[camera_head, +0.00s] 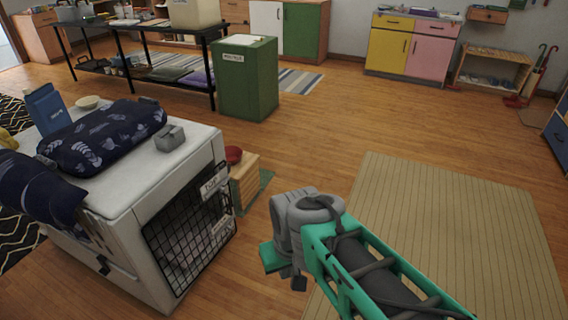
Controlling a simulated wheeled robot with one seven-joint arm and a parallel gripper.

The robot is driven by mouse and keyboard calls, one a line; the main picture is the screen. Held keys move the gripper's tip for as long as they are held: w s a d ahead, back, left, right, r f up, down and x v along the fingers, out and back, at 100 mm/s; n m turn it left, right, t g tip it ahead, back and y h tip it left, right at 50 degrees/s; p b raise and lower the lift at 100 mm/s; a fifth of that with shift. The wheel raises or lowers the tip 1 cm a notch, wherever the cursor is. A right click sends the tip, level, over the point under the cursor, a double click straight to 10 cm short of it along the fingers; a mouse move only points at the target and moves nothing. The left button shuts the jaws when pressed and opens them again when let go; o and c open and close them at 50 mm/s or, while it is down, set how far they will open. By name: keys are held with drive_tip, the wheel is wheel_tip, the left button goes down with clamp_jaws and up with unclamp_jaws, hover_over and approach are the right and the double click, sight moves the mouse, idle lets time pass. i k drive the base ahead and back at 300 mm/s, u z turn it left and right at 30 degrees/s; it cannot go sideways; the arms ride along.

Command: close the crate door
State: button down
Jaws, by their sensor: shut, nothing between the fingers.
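The white crate (120,269) stands on the wood floor at the left. Its black wire door (190,243) covers the front opening, with white labels near its right edge. The door's lower right corner seems to stick out slightly past the crate front; I cannot tell if it is latched. My gripper (284,274) is shut and empty, pointing down over the floor to the right of the door, apart from it. My teal and grey arm reaches in from the lower right.
A green bin (249,80) is farther back. The floor and beige mat (440,225) are clear.

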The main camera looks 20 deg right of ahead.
sight(208, 187)
drive_tip(key=z, duration=0.5)
drive_tip(key=i, duration=1.1)
drive_tip(key=u, duration=1.95)
